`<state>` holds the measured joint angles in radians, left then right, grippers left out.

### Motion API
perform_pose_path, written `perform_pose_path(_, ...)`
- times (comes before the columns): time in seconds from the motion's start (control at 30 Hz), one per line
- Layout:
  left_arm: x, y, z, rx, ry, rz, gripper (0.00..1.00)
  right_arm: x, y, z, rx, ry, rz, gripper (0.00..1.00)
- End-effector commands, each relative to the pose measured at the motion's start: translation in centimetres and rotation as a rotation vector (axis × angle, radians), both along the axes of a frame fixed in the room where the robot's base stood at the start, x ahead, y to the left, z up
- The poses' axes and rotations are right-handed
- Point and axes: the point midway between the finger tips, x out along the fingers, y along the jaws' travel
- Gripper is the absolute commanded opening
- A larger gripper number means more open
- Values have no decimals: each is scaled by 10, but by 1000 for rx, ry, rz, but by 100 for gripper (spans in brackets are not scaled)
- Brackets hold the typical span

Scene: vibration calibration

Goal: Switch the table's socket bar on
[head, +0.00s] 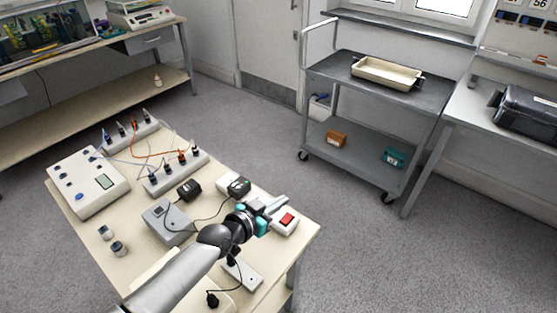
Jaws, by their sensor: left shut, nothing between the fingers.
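The white socket bar (289,230) lies on the table (307,237) near its right edge. A red switch (287,219) is on its right end; I cannot tell whether it is on or off. A black plug or adapter (236,187) sits at the bar's far-left end. My left gripper (281,203) is shut and empty, its fingertips just above and behind the switch in the picture, apart or touching I cannot tell. The gripper hides the middle of the bar. My right gripper is not in view.
A grey box (167,221), black adapter (189,189), cables, white instrument (88,182) and terminal strips (176,172) crowd the table. A pale block (243,272) lies beneath my arm. A grey trolley (343,70) stands behind, right, with open floor between.

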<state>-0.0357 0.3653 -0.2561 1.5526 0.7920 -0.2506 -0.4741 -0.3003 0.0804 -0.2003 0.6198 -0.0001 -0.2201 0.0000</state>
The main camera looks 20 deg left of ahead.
Motion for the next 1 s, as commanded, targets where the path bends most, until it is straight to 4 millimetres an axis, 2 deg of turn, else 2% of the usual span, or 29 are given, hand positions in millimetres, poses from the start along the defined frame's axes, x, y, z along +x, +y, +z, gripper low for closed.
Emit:
perform_pose_path(0.03,0,0,16,-2,0,2,0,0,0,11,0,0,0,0)
perform_pose_path(0.2,0,0,57,-1,-2,0,0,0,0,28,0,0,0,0)
perform_pose_path(0.4,-1,0,97,0,0,1,0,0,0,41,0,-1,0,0)
perform_pose_path(0.5,-1,0,109,0,1,0,0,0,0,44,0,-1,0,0)
perform_pose_path(0.7,-1,1,120,0,3,1,0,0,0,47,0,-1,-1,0)
perform_pose_path(1.0,-1,0,120,0,3,1,0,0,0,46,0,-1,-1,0)
